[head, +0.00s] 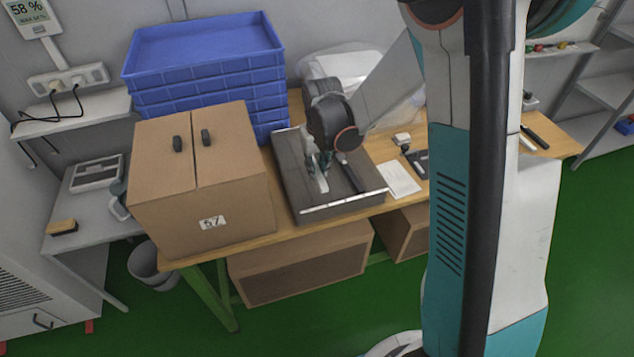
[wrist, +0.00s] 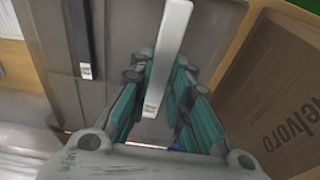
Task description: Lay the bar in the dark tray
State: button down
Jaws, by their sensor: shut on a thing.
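A light grey bar (wrist: 170,40) is between the fingers of my gripper (wrist: 164,66), which is shut on it. In the head view the pale bar (head: 321,184) shows just below my gripper (head: 318,163), over the dark grey tray (head: 291,165) on the wooden table. The tray also shows in the wrist view (wrist: 115,50). A black bar (head: 351,176) with a pale end lies in the tray, right of the held bar; in the wrist view this black bar (wrist: 79,35) is to the left. I cannot tell whether the held bar touches the tray floor.
A closed cardboard box (head: 200,185) stands close left of the tray. Stacked blue crates (head: 205,50) are behind it. A white paper (head: 399,180) and small items lie right of the tray. Another cardboard box (head: 300,265) is below the tabletop.

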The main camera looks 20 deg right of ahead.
aim_at(317, 187)
jog(key=shift+f+b, duration=0.75)
jog(key=shift+f, duration=1.85)
jog(key=shift+f, duration=0.1)
jog(key=c, duration=1.5)
grip_release()
jog(key=r+p, duration=0.1)
jog(key=r, duration=0.3)
jog(key=s+r+p, duration=0.1)
jog(key=r, duration=0.3)
jog(key=s+r+p, duration=0.1)
jog(key=r, duration=0.3)
jog(key=shift+r+p, duration=0.1)
jog(key=shift+p, duration=0.3)
jog(key=shift+s+r+t, duration=0.9)
jog(key=shift+s+r, duration=1.55)
jog(key=shift+s, duration=1.05)
jog(key=shift+s+r+t, duration=0.9)
jog(key=shift+s+r, duration=1.55)
jog(key=shift+s, duration=1.1)
jog(key=shift+s+r+t, duration=0.9)
jog(key=shift+s+r, duration=1.55)
jog(key=shift+s, duration=1.05)
